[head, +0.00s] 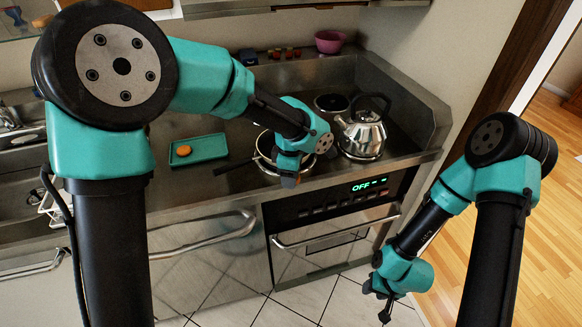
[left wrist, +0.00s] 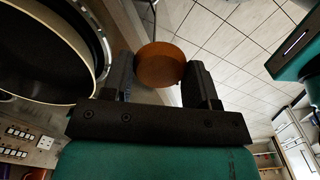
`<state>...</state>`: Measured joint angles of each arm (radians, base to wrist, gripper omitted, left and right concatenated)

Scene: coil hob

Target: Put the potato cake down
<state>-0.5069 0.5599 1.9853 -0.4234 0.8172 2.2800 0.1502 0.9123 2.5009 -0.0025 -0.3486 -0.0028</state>
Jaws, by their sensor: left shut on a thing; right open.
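My left gripper (head: 289,180) is low over the front edge of the hob, beside the pan (head: 266,140). In the left wrist view its fingers (left wrist: 162,80) are shut on a round orange-brown potato cake (left wrist: 160,64), held by its sides. The cake is hidden behind the gripper in the head view. The dark pan (left wrist: 45,45) also shows left of the cake in the left wrist view, apart from it. Another orange cake (head: 184,150) lies on a teal tray (head: 210,146) on the counter. My right gripper (head: 384,298) hangs open and empty low over the floor.
A steel kettle (head: 362,136) stands on the hob just right of the pan. The pan's dark handle (head: 232,168) points left towards the tray. A pink bowl (head: 329,41) stands at the back. The sink (head: 20,150) is at far left.

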